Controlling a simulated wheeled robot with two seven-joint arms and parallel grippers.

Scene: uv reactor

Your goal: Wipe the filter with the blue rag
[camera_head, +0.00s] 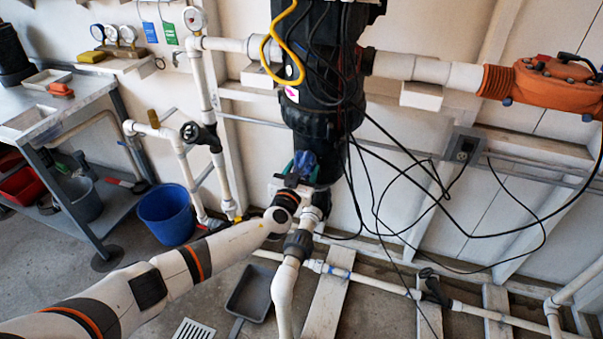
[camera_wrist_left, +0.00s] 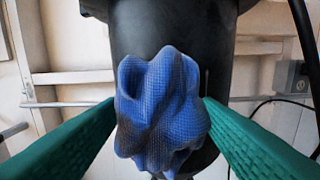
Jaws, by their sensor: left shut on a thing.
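The filter is the tall black cylinder (camera_head: 325,80) in the middle of the head view, with cables hanging over it. Its dark lower part (camera_wrist_left: 165,30) fills the middle of the left wrist view. My left gripper (camera_head: 303,172) is at the filter's narrow lower section. Its green fingers are shut on the crumpled blue rag (camera_wrist_left: 162,110), which also shows in the head view (camera_head: 305,160). The rag covers part of the black surface; whether it touches the filter, I cannot tell. My right gripper is in neither view.
White pipes (camera_head: 285,285) run below and left of the filter. An orange pump body (camera_head: 555,85) is at the right. Loose black cables hang right of the filter. A blue bucket (camera_head: 166,215), grey tray (camera_head: 250,292) and metal bench (camera_head: 50,105) are to the left.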

